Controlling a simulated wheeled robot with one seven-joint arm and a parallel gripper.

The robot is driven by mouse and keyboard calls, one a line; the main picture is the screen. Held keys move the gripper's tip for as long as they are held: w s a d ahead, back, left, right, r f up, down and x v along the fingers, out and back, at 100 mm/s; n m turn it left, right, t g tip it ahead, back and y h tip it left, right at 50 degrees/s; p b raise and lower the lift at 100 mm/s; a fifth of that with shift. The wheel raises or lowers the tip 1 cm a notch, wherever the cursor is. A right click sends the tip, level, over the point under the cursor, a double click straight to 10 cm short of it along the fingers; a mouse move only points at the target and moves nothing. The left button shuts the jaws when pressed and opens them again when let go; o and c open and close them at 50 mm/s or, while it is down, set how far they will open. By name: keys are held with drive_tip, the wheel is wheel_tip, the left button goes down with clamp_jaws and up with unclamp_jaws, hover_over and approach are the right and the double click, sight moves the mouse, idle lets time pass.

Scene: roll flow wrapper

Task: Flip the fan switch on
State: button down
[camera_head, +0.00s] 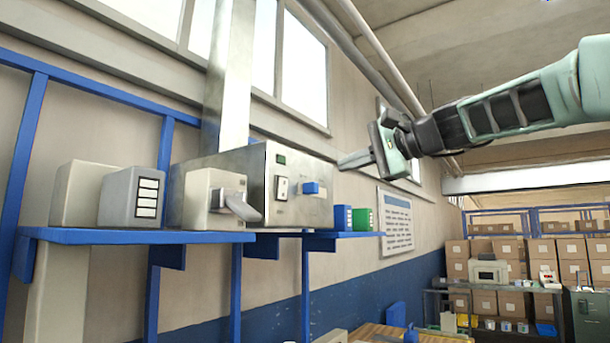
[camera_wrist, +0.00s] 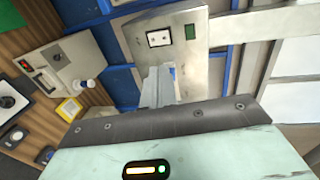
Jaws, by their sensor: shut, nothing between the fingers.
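A metal control box (camera_head: 300,205) stands on the blue wall shelf. No label shows which one is the fan switch. In the wrist view, the white switch plate (camera_wrist: 159,38) and the green square (camera_wrist: 190,31) lie beyond my fingers. My gripper (camera_head: 342,163) is shut and empty, right of the box and slightly above the blue knob, seemingly apart from it. In the wrist view my gripper (camera_wrist: 158,72) covers most of the blue knob.
Left of the box is a grey box with a lever handle (camera_head: 240,206). Blue (camera_head: 343,217) and green (camera_head: 362,218) small boxes sit to the right on the shelf (camera_head: 130,237). A notice (camera_head: 396,220) hangs on the wall. Open air surrounds my gripper.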

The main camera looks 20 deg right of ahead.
sight(284, 182)
drive_tip(key=p+x, duration=0.2)
drive_tip(key=x, duration=0.2)
drive_tip(key=p+x, duration=0.2)
drive_tip(key=x, duration=0.3)
drive_tip(key=r+p+x, duration=0.1)
drive_tip(key=p+x, duration=0.2)
drive_tip(key=x, duration=0.1)
drive_tip(key=shift+w+a, duration=0.35)
